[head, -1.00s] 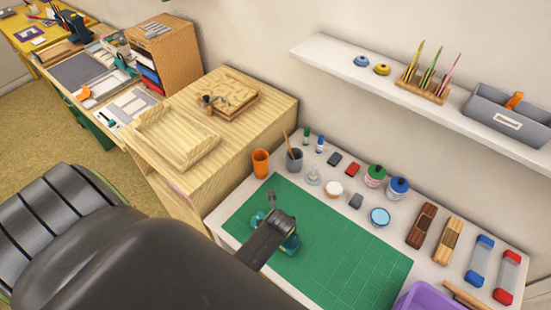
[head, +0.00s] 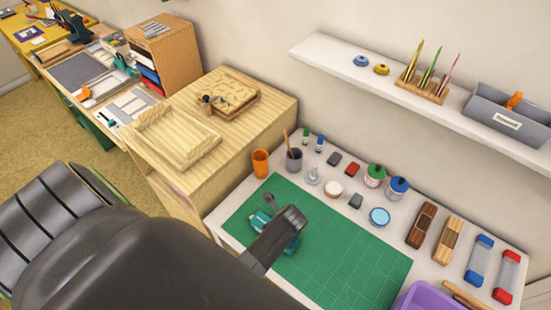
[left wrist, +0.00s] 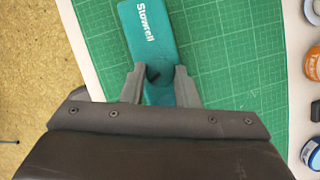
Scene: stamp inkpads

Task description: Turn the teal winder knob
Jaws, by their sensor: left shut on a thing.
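A teal device (left wrist: 147,30) with white lettering, which I cannot read for certain, lies on the green cutting mat (left wrist: 235,60). In the head view my arm covers much of the teal device (head: 261,220). In the left wrist view my left gripper (left wrist: 158,72) has one finger on each side of the device's near part and is shut on a teal piece, apparently the winder knob (left wrist: 158,95). A small dark shape shows between the fingertips. The knob's outline is mostly hidden by the fingers. My right gripper is not in view.
Behind the mat stand an orange cup (head: 261,162), a grey cup (head: 294,159) and several small jars and bottles. A purple bin (head: 428,296) is at the mat's front right. The right part of the mat is clear. A wooden cabinet (head: 235,145) stands left of it.

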